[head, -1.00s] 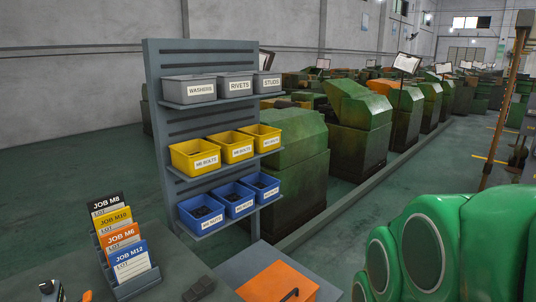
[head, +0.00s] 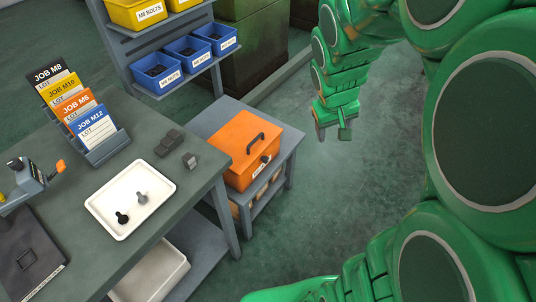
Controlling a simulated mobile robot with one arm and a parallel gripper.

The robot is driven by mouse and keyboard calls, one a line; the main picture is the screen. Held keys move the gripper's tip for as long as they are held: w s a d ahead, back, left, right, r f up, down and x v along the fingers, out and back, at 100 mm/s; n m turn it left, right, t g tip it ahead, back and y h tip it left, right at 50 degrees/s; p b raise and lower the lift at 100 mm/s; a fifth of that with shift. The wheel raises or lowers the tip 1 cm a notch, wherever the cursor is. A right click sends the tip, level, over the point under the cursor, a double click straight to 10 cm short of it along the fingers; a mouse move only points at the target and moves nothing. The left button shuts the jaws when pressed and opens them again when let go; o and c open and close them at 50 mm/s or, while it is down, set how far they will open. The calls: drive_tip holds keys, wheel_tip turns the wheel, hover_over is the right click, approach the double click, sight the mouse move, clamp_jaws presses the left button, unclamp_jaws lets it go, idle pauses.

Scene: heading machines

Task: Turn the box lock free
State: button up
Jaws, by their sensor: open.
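An orange box (head: 240,158) with a closed lid stands on a low grey side table (head: 286,150). A black handle (head: 256,141) is on top of its lid. A small dark lock knob (head: 265,158) is on its right-hand front face, with a white label below it. My gripper (head: 333,134) hangs pointing down over the floor, right of the box and apart from it. Its jaws are small in the picture and hold nothing that I can see.
A workbench (head: 150,215) to the left carries a white tray (head: 130,199) with two bolts, a job card rack (head: 103,150) and small dark blocks (head: 168,143). A bin rack (head: 180,60) stands behind. The floor right of the side table is clear.

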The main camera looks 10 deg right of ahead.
drive_tip(key=w+d+f+n+t, duration=0.1)
drive_tip(key=w+d+f+t, duration=0.2)
drive_tip(key=w, duration=0.6)
drive_tip(key=w+d+f+n, duration=0.1)
drive_tip(key=w+d+f, duration=0.1)
drive_tip(key=w+f, duration=0.45)
drive_tip(key=w+f+n+t+y, duration=0.3)
drive_tip(key=w+f, duration=0.9)
drive_tip(key=w, duration=0.1)
drive_tip(key=n+t+y, duration=0.2)
drive_tip(key=t+y, duration=0.2)
drive_tip(key=y, duration=0.8)
approach(267, 160)
drive_tip(key=w, duration=0.1)
drive_tip(key=shift+f+x, duration=0.15)
drive_tip(key=shift+x, duration=1.9)
drive_tip(key=shift+f+x, duration=0.2)
drive_tip(key=shift+x, duration=1.9)
drive_tip(key=shift+s+a, duration=0.1)
drive_tip(key=shift+s, duration=0.05)
drive_tip(key=shift+c, duration=0.2)
